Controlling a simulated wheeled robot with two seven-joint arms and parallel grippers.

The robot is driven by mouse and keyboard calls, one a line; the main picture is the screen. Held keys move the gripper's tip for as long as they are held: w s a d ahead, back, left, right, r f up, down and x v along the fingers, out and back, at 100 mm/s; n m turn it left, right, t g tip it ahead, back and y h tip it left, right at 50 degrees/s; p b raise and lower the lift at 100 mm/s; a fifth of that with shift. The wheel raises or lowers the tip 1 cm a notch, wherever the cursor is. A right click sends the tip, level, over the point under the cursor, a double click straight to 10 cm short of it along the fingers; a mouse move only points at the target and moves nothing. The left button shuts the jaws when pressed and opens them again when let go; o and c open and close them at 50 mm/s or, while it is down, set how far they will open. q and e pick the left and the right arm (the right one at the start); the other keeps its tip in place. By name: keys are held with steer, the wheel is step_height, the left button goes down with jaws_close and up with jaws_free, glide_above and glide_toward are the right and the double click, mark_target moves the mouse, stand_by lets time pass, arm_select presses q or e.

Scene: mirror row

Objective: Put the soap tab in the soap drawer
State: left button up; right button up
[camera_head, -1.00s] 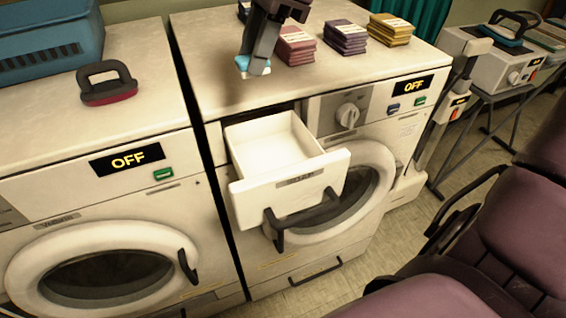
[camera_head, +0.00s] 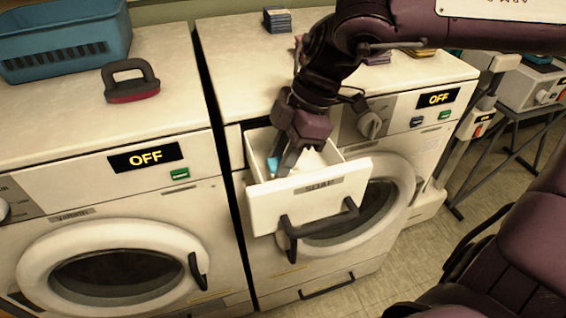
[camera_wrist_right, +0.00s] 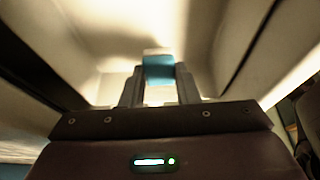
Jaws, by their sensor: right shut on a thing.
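The white soap drawer (camera_head: 312,200), marked SOAP, is pulled out of the right-hand washing machine. My right gripper (camera_head: 281,165) reaches down into the drawer from above, with its fingers inside the walls. It is shut on the soap tab (camera_head: 272,164), which is blue and white. In the right wrist view the soap tab (camera_wrist_right: 158,68) sits between the two fingertips (camera_wrist_right: 160,80), with the pale drawer inside around it. I cannot tell whether the tab touches the drawer floor. My left gripper is not in view.
Stacks of cards, one blue (camera_head: 277,20), stand at the back of the right machine's top, partly behind my right arm. A black-handled iron-like tool (camera_head: 131,82) and a blue basket (camera_head: 65,40) stand on the left machine (camera_head: 60,120).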

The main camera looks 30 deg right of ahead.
step_height(320, 180, down, 2)
steer(key=shift+f, duration=0.15)
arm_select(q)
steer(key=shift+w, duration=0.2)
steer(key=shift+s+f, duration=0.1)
arm_select(e)
steer(key=shift+f, duration=0.1)
steer(key=o, duration=0.9)
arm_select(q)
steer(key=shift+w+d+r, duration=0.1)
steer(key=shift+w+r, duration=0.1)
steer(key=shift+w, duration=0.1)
arm_select(e)
steer(key=shift+o, duration=0.2)
